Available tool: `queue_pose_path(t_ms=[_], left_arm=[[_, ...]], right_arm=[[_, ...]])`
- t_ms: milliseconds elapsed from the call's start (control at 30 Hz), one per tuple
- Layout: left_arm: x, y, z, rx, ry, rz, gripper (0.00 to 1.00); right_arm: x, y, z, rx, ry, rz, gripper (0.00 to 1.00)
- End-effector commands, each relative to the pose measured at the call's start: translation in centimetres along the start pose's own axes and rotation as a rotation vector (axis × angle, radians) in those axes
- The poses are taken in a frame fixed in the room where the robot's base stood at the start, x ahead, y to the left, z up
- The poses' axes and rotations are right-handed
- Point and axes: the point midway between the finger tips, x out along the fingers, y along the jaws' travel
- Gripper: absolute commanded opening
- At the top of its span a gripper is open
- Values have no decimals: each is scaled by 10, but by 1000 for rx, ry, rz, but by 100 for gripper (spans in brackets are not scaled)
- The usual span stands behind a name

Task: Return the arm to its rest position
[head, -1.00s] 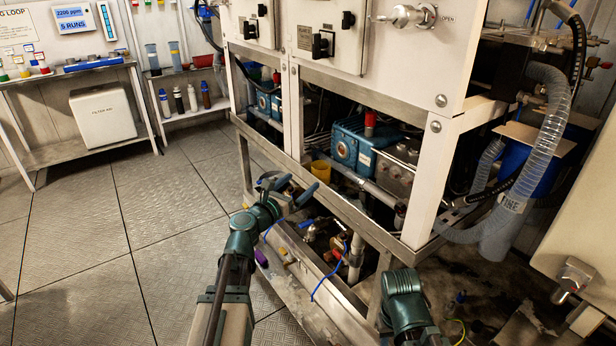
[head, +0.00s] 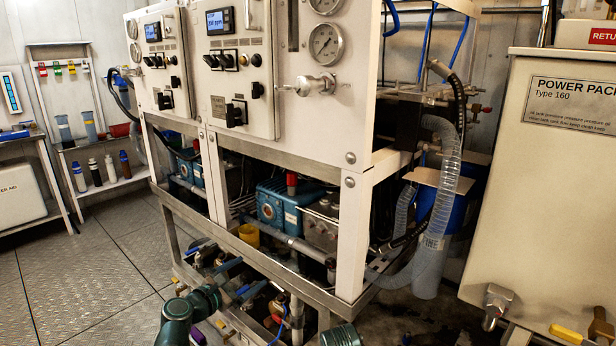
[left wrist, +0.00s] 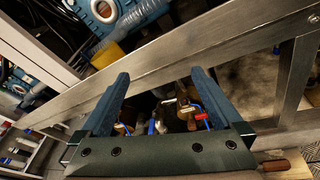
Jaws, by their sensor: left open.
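My left gripper (head: 242,277) is in the lower middle of the head view, in front of the lower part of the watermaker frame. Its two blue fingers are apart and nothing is between them. In the left wrist view the open left gripper (left wrist: 163,92) faces the steel rail (left wrist: 190,50), with a clear gap between its fingers. Small valves (left wrist: 185,108) with blue and red handles show beyond the fingers. A dark green part of my right arm is at the bottom edge of the head view; the right gripper is out of sight.
The white watermaker cabinet (head: 240,82) stands on a steel frame ahead, with a blue pump (head: 285,205) and yellow cup (head: 249,235) inside. The beige power pack (head: 540,180) is at right. A bottle shelf (head: 118,185) stands at left. Floor (head: 85,265) at left is clear.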

Motion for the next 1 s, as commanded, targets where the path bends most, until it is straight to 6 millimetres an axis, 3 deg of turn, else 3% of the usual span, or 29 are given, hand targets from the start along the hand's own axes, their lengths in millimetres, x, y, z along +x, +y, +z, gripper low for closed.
queue_pose_path(t_ms=[33, 100, 300, 433, 667, 1000], left_arm=[[6, -31, -4, 180, 39, -103, 100], [7, -70, -18, 444, 86, -257, 100], [-19, -153, -70, 1134, 144, -746, 100], [-49, -178, -101, 1467, 127, -1058, 100], [-105, -184, -134, 1837, 42, -1568, 100], [-107, -257, -99, 1979, -127, -1776, 100]], right_arm=[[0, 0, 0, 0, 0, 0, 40], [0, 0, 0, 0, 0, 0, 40], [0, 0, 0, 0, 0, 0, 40], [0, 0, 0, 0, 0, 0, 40], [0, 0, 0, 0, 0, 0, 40], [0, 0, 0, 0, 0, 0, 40]])
